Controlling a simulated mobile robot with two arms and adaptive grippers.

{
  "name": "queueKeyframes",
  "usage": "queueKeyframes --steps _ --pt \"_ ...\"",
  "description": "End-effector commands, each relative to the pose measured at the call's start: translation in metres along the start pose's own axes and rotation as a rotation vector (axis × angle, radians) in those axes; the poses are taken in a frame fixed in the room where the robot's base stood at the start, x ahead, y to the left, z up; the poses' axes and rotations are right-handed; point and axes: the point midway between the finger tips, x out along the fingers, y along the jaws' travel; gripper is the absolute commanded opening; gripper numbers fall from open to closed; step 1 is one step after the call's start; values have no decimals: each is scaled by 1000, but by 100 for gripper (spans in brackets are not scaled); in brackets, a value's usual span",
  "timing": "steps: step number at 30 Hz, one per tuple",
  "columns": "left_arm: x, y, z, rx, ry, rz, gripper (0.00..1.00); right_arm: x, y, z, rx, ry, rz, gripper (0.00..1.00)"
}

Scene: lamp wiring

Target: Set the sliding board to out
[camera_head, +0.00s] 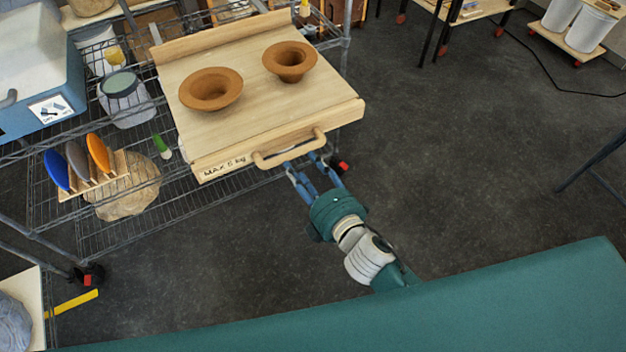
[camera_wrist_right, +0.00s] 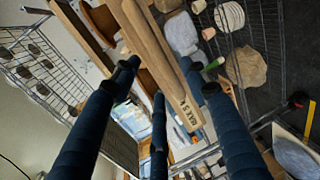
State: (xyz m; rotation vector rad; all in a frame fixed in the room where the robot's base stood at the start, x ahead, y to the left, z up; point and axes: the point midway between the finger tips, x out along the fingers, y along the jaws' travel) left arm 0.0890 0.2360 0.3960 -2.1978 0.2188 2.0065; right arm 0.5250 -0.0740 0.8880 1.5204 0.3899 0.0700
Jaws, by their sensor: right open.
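The sliding board (camera_head: 215,130) is a pale wooden board on the wire shelf, with a raised back edge, a "MAX 5 kg" label and a wooden bar handle (camera_head: 290,149) on its front edge. Two brown clay bowls, one left (camera_head: 211,90) and one right (camera_head: 290,61), stand on it. My right gripper (camera_head: 307,165) is at the front of the handle, fingers pointing at it. In the wrist view its blue fingers are spread apart around the handle bar (camera_wrist_right: 160,60); whether they touch it I cannot tell. My left gripper is not in view.
The wire rack (camera_head: 190,212) also holds a blue-sided box (camera_head: 48,105), a jar (camera_head: 124,98) and a stand with coloured discs (camera_head: 95,172). A lower shelf holds a beige lump (camera_head: 125,190). Dark floor (camera_head: 440,150) right of the rack is clear. A teal surface (camera_head: 450,310) fills the bottom.

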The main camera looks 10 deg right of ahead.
Motion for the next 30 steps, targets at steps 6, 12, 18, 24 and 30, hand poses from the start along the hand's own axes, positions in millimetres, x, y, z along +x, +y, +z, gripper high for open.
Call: queueKeyframes --steps 6,12,18,24,30 --pt "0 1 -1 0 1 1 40 -40 -1 0 1 0 -2 45" --pt "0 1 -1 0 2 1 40 -54 0 0 0 0 0 45" --pt "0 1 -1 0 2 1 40 -54 0 0 0 0 0 45" --pt "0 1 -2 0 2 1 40 -54 0 0 0 0 0 45" --pt "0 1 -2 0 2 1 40 -53 -5 1 8 -2 -9 45"
